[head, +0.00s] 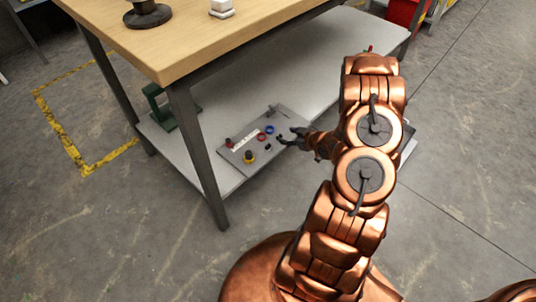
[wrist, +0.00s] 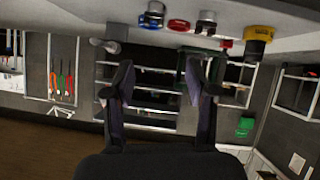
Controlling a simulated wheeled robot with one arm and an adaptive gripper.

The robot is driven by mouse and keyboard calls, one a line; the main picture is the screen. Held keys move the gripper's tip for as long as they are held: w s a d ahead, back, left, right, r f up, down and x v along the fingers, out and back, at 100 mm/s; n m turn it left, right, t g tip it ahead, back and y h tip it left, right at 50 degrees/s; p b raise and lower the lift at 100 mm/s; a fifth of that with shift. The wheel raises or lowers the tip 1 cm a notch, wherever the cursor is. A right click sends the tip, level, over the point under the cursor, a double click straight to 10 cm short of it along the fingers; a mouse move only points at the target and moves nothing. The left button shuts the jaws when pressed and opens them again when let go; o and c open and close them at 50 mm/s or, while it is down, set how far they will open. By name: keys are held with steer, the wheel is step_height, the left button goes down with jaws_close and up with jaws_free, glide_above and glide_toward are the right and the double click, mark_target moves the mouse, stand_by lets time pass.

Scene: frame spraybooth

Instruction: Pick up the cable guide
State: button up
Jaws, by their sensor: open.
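Several small parts lie on a grey board (head: 283,119) on the bench's lower shelf. I cannot tell for certain which is the cable guide. A blue ring (head: 269,129) and a red ring (head: 261,137) lie near the middle; both also show at the top of the wrist view, the blue ring (wrist: 152,17) left of the red ring (wrist: 178,25). A yellow and black part (head: 249,157) sits at the board's near edge. My gripper (head: 283,137) is open and empty beside the board's right side. In the wrist view its fingers (wrist: 160,80) are wide apart, with the parts beyond them.
The wooden bench top (head: 200,30) overhangs the shelf (head: 318,75), and a dark leg (head: 197,150) stands at the near corner. A green stand (head: 158,106) is at the shelf's left. A grey rounded part (wrist: 105,44) shows left of the rings.

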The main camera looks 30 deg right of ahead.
mark_target(269, 147)
steer(key=s+a+f+m+t+y+b, duration=0.1)
steer(key=s+a+f+t+y+b, duration=0.1)
steer(key=a+f+t+b, duration=0.3)
steer(key=shift+g, duration=0.4)
steer(key=shift+f+b+x, duration=0.25)
steer(key=shift+b+x, duration=0.3)
steer(key=shift+x, duration=1.05)
steer(key=shift+f+b+x, duration=0.2)
steer(key=shift+b+x, duration=0.35)
steer(key=shift+x, duration=1.05)
steer(key=shift+w, duration=0.55)
steer(key=shift+c, duration=0.3)
steer(key=c, duration=0.8)
